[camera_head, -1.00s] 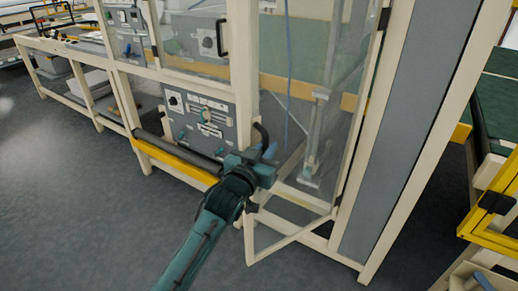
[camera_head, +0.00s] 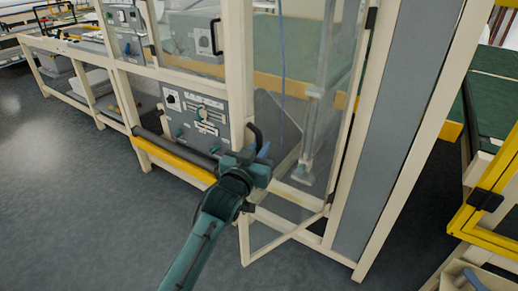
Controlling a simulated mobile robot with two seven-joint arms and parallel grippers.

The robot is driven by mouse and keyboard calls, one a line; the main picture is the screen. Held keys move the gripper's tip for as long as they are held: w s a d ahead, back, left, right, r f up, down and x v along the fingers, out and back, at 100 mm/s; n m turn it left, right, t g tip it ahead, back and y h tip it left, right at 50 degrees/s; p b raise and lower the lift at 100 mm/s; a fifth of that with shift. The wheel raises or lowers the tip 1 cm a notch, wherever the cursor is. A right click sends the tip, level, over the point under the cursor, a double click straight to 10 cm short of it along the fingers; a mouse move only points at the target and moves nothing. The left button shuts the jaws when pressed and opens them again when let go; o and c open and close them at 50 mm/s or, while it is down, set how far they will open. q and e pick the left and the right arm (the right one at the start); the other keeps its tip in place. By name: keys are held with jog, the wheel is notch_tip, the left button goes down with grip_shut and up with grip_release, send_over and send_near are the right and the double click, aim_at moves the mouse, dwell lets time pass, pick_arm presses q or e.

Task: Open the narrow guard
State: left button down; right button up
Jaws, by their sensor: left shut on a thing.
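The narrow guard (camera_head: 283,236) is a tall clear panel in a cream frame. It is hinged along its right side and stands ajar, its lower edge angled out from the machine frame. Its black curved handle (camera_head: 256,137) is on the left upright. My left gripper (camera_head: 256,158), teal and dark, reaches in from below and is shut on the handle; its fingers partly hide the grip. My right gripper is not in view.
A grey control panel (camera_head: 199,122) and a yellow rail with a dark roller (camera_head: 178,158) lie left of the guard. A grey side panel (camera_head: 393,130) is to its right. A yellow frame (camera_head: 490,205) stands at far right. Open floor (camera_head: 90,215) lies at lower left.

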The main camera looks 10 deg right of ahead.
pick_arm(q)
jog(key=c, duration=1.8)
grip_release()
jog(key=shift+o, duration=0.2)
jog(key=shift+s, duration=0.1)
jog(key=b+v, duration=0.1)
jog(key=v, duration=1.2)
jog(key=shift+r, duration=0.1)
